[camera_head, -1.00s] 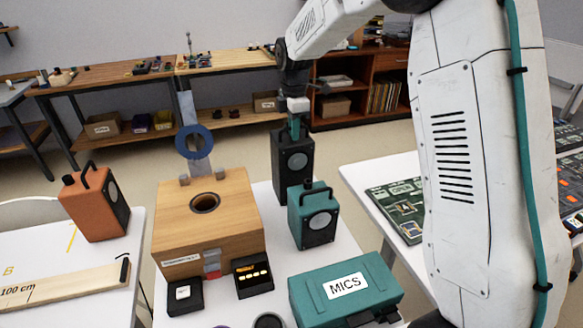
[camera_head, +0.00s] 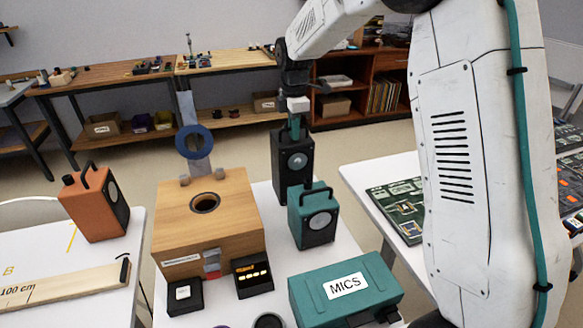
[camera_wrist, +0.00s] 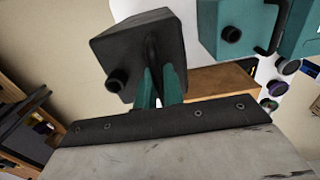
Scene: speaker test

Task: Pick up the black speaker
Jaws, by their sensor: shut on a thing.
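The black speaker (camera_head: 294,163) is upright at the back of the white table in the head view, behind the teal speaker. My gripper (camera_head: 295,128) is above it with its teal fingers at the speaker's top. In the wrist view the black speaker (camera_wrist: 128,48) sits at the fingertips, and my gripper (camera_wrist: 160,84) is shut on its handle. The teal speaker hides part of the black speaker's lower side in the head view, so I cannot tell whether its base touches the table.
The teal speaker (camera_head: 312,216) stands close in front. A wooden box with a round hole (camera_head: 225,236) is to the left. A teal MICS case (camera_head: 380,273) lies in front. An orange speaker (camera_head: 84,207) stands on the left table. My arm covers the right side.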

